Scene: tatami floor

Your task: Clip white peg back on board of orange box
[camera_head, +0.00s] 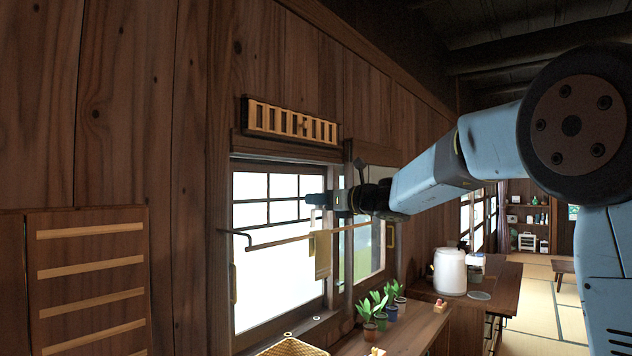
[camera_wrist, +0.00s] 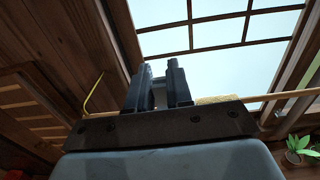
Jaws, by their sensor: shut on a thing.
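My gripper (camera_head: 312,199) is in front of the window, just above a wooden rod and a yellowish cloth hanging on it. In the wrist view, its two dark fingers (camera_wrist: 161,84) stand close together with a narrow gap. It is shut on a small pale thing, which I take for the white peg (camera_head: 318,214); the fingers mostly hide it. The cloth (camera_head: 322,256) is directly below the gripper, and its edge shows right of the fingers in the wrist view (camera_wrist: 212,100). I cannot make out the orange box or its board for certain.
The rod (camera_head: 275,243) runs across the window on brackets. Several potted plants (camera_head: 380,310), a small reddish item (camera_head: 440,305) and a white canister (camera_head: 450,271) stand on the wooden counter. A woven basket (camera_head: 290,348) is at the bottom edge. A slatted rack (camera_head: 92,280) is at left.

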